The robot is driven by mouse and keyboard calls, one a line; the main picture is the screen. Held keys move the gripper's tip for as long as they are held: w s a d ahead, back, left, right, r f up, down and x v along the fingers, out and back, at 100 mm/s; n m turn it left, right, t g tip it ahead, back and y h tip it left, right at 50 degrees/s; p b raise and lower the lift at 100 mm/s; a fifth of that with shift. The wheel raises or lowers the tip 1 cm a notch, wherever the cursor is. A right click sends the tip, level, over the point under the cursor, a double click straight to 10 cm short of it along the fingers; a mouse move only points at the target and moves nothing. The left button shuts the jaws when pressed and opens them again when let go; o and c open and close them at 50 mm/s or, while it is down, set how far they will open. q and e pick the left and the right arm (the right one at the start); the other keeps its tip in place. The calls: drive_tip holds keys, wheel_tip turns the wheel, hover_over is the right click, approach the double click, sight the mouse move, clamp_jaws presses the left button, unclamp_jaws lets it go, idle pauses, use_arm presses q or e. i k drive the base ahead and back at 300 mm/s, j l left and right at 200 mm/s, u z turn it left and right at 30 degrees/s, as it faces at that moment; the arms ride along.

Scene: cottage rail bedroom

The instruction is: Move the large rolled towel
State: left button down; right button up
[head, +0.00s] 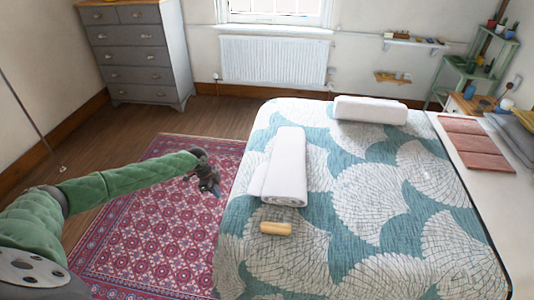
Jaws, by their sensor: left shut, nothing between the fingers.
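Two white rolled towels lie on the bed (330,240). One towel (286,165) lies lengthwise near the bed's left side, with its rolled end facing me. The other towel (370,110) lies crosswise at the far end of the bed. They look similar in size, so I cannot tell for sure which is the large one. My left gripper (212,186) is over the rug, left of the bed's edge and apart from the nearer towel. It is shut and empty. My right gripper is not in view.
A small tan roll (276,228) lies on the bed just in front of the nearer towel. A patterned red rug (140,225) covers the floor left of the bed. A grey dresser (130,55) stands at the back left.

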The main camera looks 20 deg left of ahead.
sight(282, 181)
drive_tip(key=i, duration=1.1)
